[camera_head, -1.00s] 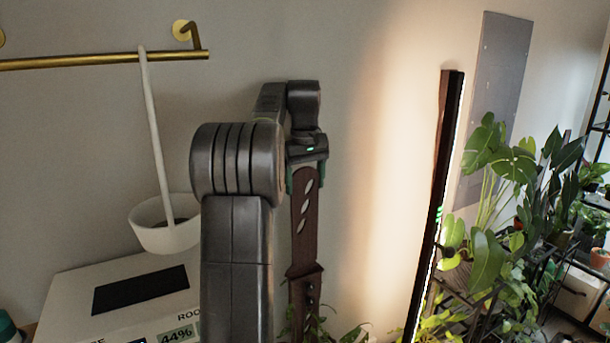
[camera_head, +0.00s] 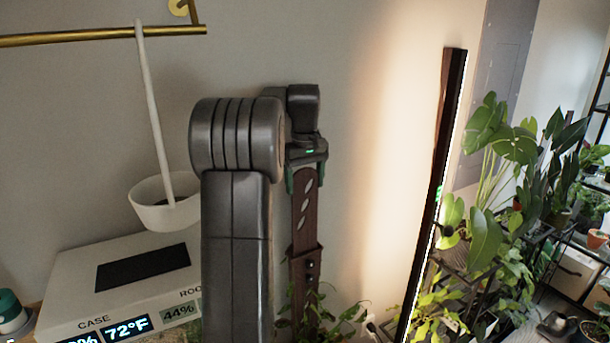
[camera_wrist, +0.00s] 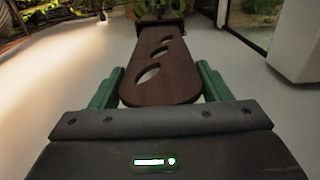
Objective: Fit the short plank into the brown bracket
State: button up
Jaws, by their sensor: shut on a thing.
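The short plank (camera_head: 305,215) is dark brown with leaf-shaped cut-outs and hangs upright below my gripper (camera_head: 306,178). The green fingers are shut on its rounded upper end, one on each side. In the wrist view my gripper (camera_wrist: 160,90) holds the plank (camera_wrist: 158,65), which runs away to the brown bracket (camera_wrist: 160,19). In the head view the bracket (camera_head: 304,268) is a wider dark brown piece with round dark knobs. The plank's lower end is hidden at the bracket's top edge and appears to be inside it. Leaves partly cover the bracket's lower part.
A white hanging pot (camera_head: 165,213) and a white box with a display (camera_head: 130,290) stand left of my arm. A tall lit lamp bar (camera_head: 437,190) and a crowd of plants (camera_head: 490,220) stand to the right. The wall around the plank is bare.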

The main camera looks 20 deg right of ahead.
aim_at(305, 195)
jog(key=shift+f+b, duration=0.75)
jog(key=shift+f, duration=1.5)
jog(key=o, duration=1.4)
jog(key=shift+r, duration=0.1)
notch_tip(305, 195, up, 14)
jog(key=shift+f, duration=0.2)
